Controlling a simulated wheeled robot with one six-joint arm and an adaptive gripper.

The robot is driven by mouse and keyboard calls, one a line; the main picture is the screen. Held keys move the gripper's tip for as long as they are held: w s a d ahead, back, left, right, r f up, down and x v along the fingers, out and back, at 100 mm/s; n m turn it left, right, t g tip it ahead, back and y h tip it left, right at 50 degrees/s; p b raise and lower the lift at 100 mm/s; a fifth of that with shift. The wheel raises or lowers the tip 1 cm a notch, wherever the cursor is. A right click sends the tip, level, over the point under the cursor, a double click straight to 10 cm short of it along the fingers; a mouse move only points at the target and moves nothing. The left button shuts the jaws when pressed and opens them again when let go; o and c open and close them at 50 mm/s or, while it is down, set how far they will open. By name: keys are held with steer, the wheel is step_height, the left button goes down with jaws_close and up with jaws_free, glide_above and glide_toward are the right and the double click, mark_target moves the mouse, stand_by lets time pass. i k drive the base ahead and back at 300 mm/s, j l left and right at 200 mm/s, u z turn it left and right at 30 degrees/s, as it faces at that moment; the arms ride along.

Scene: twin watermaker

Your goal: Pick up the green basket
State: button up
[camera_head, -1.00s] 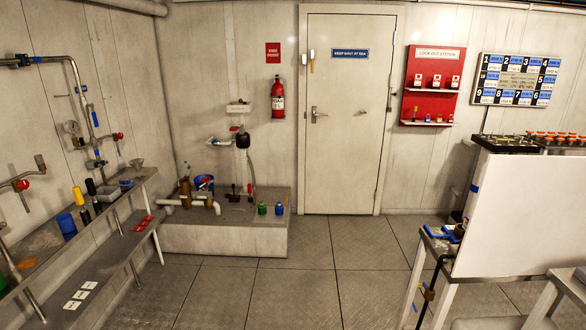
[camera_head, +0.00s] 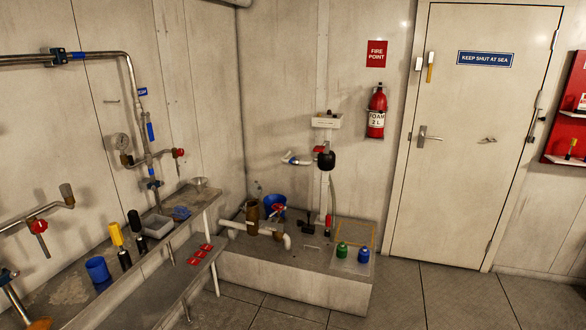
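A small green item (camera_head: 342,250) stands upright on a pale square patch at the right end of the raised grey plinth (camera_head: 295,287). It is the only clearly green thing in view and is too small to tell whether it is a basket. A similar blue item (camera_head: 363,255) stands just to its right, with a small gap between them. Nothing covers the green item. My gripper is not in view.
A bench (camera_head: 65,300) with a blue cup (camera_head: 97,269) and bottles runs along the left wall. A closed door (camera_head: 470,150) is at right. The floor (camera_head: 445,300) before it is clear.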

mark_target(342, 249)
steer(key=i+j, duration=0.1)
steer(key=i, duration=0.85)
steer(key=i+j, duration=0.1)
steer(key=i, duration=0.9)
steer(key=i+z, duration=0.15)
steer(key=i, duration=0.4)
steer(key=i+j+z, duration=0.15)
steer(key=i, duration=0.35)
steer(key=i+j+z, duration=0.15)
steer(key=i, duration=0.35)
steer(key=i+j+z, duration=0.15)
steer(key=i+j, duration=0.2)
steer(key=i, duration=0.15)
